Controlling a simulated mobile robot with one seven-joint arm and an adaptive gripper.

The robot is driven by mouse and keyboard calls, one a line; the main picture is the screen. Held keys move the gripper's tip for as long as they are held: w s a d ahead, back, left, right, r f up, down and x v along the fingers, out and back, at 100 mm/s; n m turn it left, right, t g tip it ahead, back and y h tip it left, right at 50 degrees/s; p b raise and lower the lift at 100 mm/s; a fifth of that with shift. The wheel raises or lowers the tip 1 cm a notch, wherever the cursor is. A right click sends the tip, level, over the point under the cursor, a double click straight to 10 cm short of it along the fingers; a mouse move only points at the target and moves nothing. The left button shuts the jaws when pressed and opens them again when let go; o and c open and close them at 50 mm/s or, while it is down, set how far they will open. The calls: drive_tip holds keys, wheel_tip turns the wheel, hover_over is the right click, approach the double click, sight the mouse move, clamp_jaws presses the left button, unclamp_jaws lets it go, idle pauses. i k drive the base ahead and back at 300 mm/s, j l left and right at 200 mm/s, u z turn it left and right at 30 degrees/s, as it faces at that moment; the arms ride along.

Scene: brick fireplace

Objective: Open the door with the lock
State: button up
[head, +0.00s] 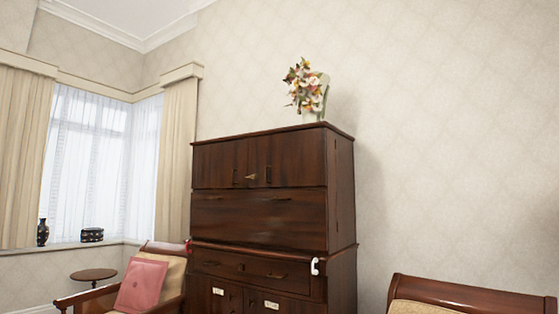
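A tall dark wooden cabinet (265,235) stands against the wall in the middle of the head view. Its upper part has a pair of closed doors (222,160) with short vertical handles. A small brass-coloured piece (251,177) sits between these handles; I cannot tell if it is a lock. Lower doors at the bottom edge carry a left white label (217,291) and a right one (271,305); the picture cuts these doors off. A white curved piece (315,267) is at the cabinet's right front edge. My gripper is not in view.
A chair with a pink cushion (142,284) stands left of the cabinet, beside a small round table (93,274). A wooden-framed seat (467,295) is at the lower right. Flowers (306,88) stand on the cabinet. The floor in front is out of view.

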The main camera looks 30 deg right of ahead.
sight(295, 158)
drive_tip(key=i+z, duration=0.25)
drive_tip(key=i, duration=0.7)
drive_tip(key=i+z, duration=0.3)
drive_tip(key=i, duration=0.65)
drive_tip(key=j, duration=0.05)
